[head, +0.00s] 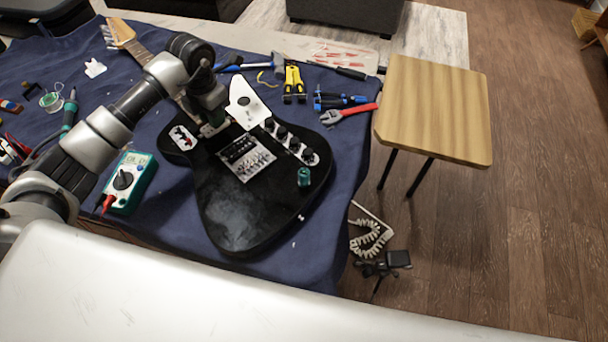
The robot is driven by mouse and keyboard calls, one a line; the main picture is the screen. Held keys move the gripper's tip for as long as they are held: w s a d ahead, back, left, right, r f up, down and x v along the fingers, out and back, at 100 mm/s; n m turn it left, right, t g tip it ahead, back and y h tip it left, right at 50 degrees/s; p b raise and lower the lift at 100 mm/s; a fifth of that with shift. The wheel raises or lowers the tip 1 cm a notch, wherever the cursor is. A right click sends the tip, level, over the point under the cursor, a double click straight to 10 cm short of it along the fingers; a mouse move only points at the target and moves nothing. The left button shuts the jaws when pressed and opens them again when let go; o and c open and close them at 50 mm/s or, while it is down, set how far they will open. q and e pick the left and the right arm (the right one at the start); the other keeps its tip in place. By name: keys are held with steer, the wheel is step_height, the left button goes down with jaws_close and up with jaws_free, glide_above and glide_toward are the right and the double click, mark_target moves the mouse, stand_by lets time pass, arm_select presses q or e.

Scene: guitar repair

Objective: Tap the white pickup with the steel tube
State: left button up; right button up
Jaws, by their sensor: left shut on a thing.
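A black electric guitar (235,205) lies face up on the blue cloth, its neck pointing to the upper left. My left gripper (212,118) points down over the upper body of the guitar, near the neck end. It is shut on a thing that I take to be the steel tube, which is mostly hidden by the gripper. A small pale patch just below the fingers looks like the white pickup (214,129), partly covered by the gripper. I cannot tell whether the tube touches it. My right gripper is not in view.
A metal bridge plate (247,163), a white pickguard piece (246,101) and a teal cylinder (304,177) are on the guitar. A green multimeter (128,182) lies left of it. A wooden stool (435,108) stands right.

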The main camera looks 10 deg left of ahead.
arm_select(q)
steer(key=shift+f, duration=0.3)
steer(key=shift+r, duration=0.1)
step_height(320, 180, up, 6)
steer(key=p, duration=0.4)
stand_by(1.2)
